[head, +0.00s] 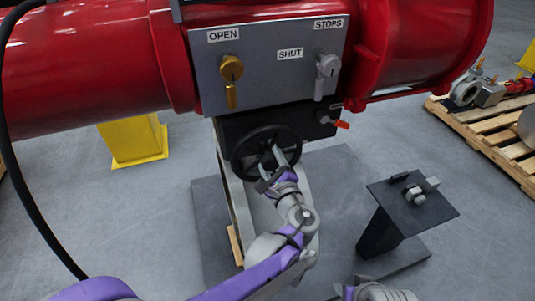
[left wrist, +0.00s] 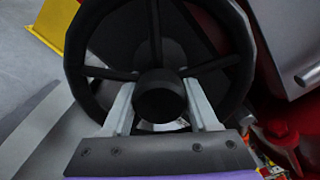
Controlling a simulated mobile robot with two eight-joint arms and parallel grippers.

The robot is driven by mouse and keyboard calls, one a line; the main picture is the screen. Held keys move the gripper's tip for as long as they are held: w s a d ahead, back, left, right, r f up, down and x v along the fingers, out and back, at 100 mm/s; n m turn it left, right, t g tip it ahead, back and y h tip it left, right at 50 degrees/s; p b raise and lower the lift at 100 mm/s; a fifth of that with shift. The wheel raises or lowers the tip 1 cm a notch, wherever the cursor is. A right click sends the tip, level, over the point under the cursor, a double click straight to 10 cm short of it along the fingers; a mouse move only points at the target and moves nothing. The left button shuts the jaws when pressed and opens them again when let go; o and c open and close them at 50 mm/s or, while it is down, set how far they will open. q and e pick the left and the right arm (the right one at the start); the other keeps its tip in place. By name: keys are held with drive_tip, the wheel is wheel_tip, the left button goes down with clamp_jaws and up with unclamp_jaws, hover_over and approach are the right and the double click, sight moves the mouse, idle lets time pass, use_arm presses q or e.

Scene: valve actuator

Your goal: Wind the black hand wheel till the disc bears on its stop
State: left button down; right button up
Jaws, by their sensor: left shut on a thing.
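The black hand wheel (head: 240,166) is mounted below the red actuator, on a black housing (head: 235,128). It also shows large in the left wrist view (left wrist: 243,55), with spokes and a round central hub (left wrist: 160,95). My left gripper (head: 273,157) is at the wheel's centre, its two pale fingers (left wrist: 160,108) on either side of the hub, shut on it. The grey panel (head: 270,78) above has OPEN, SHUT and STOPS labels, a gold lever (head: 231,75) and a silver lever (head: 326,75). I cannot make out the disc or its stop. My right gripper does not show.
The red actuator body (head: 85,65) spans the top. A small red-orange handle (head: 341,124) sticks out right of the wheel. A dark stand (head: 440,207) with small grey parts is at right. A wooden pallet (head: 500,140) lies farther right.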

use_arm(q)
drive_tip(key=n, duration=0.5)
drive_tip(key=shift+n+p, duration=0.35)
drive_tip(key=shift+n, duration=0.05)
drive_tip(key=n+p, duration=0.1)
drive_tip(key=n, duration=0.4)
drive_tip(key=shift+n, duration=0.3)
drive_tip(key=shift+c, duration=0.8)
unclamp_jaws()
drive_tip(key=shift+s, duration=0.1)
drive_tip(key=b+v, duration=0.1)
drive_tip(key=v, duration=0.9)
drive_tip(key=shift+s+d, duration=0.15)
drive_tip(key=shift+s, duration=0.15)
